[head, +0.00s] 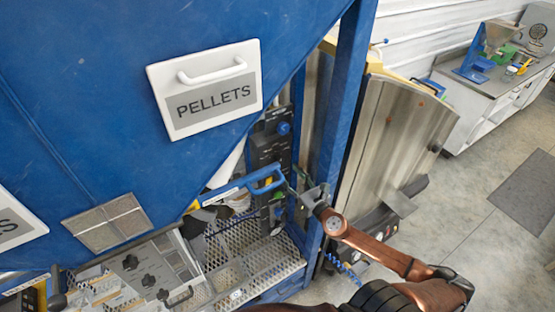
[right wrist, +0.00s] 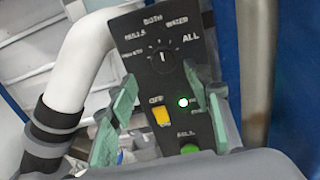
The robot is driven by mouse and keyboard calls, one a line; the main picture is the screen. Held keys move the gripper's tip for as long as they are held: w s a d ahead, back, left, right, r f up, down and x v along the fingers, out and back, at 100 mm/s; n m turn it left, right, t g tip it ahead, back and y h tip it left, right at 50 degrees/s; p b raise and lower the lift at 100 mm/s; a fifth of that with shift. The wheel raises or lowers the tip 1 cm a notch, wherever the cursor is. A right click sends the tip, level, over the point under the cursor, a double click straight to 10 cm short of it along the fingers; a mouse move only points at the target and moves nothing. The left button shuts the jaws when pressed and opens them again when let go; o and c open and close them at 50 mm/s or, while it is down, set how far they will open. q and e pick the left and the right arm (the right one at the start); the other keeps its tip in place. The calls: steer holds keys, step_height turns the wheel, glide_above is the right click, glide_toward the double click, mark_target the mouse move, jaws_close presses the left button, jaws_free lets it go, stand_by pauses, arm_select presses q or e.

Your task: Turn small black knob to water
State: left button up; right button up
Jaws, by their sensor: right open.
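In the right wrist view the small black knob (right wrist: 161,62) sits on a black control panel (right wrist: 178,85), with a ring of labels around it including BOTH, WATER and ALL. Its white mark points roughly upward; the exact setting is hard to tell. My right gripper (right wrist: 165,100) is open, its green fingers apart on either side of the panel's lower part, below the knob and empty. In the head view the right gripper (head: 296,188) is beside the panel (head: 268,145), at its lower right. My left gripper is not in view.
Below the knob are a yellow switch (right wrist: 161,116), a lit white-green button and a green button (right wrist: 190,149). A white pipe (right wrist: 82,65) stands left of the panel.

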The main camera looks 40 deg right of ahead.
mark_target(281, 162)
steer(key=w, duration=0.2)
steer(key=w+d+p, duration=0.1)
steer(key=shift+r, duration=0.25)
steer(key=shift+w+d+f, duration=0.15)
steer(key=shift+w, duration=0.95)
steer(key=shift+w+p, duration=0.3)
steer(key=c, duration=1.1)
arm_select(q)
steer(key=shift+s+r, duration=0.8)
arm_select(e)
steer(key=shift+c, duration=0.2)
